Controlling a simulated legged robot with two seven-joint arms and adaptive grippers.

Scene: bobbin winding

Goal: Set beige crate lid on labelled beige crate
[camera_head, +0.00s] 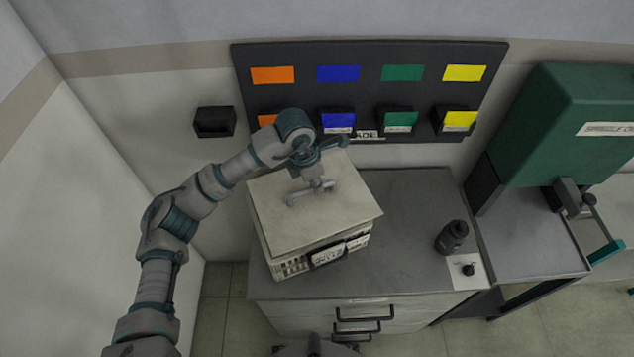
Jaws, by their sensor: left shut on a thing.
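The beige crate lid (342,207) is a flat square panel with a handle (300,198) on top. It lies over the labelled beige crate (290,266), slightly turned relative to it; I cannot tell whether it is fully seated. The crate stands at the left end of the grey cabinet top, with white labels and a dark handle on its front. My left gripper (315,184) points down over the lid and is shut on its handle. The fingertips are small and partly hidden by the wrist. My right gripper is not in view.
A grey cabinet (400,255) with drawers carries the crate. A dark bottle (452,236) and a white card with a black knob (468,269) stand at its right. A dark board (370,55) with coloured bins is behind. A green machine (570,125) stands right.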

